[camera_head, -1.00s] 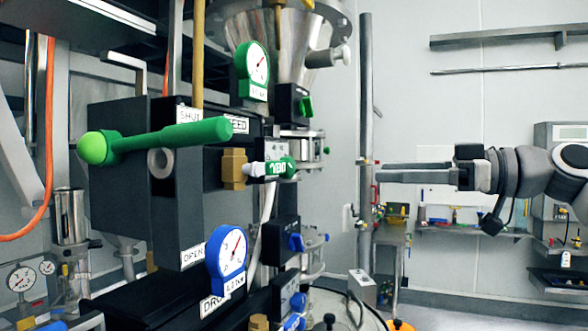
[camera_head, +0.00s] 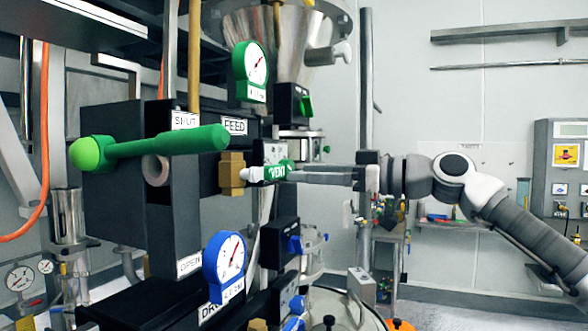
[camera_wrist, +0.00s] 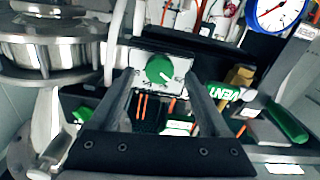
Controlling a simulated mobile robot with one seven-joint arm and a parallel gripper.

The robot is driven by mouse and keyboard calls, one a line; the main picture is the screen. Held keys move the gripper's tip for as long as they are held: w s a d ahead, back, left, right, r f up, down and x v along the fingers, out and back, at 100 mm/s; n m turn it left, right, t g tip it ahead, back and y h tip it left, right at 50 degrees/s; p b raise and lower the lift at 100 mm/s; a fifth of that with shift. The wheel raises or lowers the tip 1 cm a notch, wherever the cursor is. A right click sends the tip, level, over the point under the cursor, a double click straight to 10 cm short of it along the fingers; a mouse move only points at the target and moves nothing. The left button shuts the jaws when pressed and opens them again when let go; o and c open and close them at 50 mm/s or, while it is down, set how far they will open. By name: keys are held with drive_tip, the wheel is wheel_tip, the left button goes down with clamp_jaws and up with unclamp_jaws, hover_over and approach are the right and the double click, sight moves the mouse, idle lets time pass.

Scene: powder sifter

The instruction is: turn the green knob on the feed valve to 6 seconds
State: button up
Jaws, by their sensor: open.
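The green knob (camera_wrist: 159,68) is round and sits on a white dial plate (camera_wrist: 143,80) in the wrist view. A pale pointer mark shows on its lower right; the dial's numbers are too small to read. My gripper (camera_wrist: 158,84) is open, with one finger on each side of the knob in that view. I cannot tell whether the fingers touch it. In the head view, my gripper (camera_head: 296,174) reaches in from the right, level with the green VENT handle (camera_head: 278,171). The knob is not clearly visible there. A FEED label (camera_head: 235,126) stands above the VENT handle.
A long green lever (camera_head: 165,142) juts out at the left, between SHUT and OPEN labels. A green-rimmed gauge (camera_head: 251,72) and a blue-rimmed gauge (camera_head: 225,262) flank the valve block. The VENT handle also shows right of my fingers in the wrist view (camera_wrist: 222,93).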

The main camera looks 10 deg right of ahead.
drive_tip(key=x, duration=0.3)
drive_tip(key=shift+w+a, duration=0.15)
drive_tip(key=shift+a, duration=0.05)
clamp_jaws()
idle(0.4)
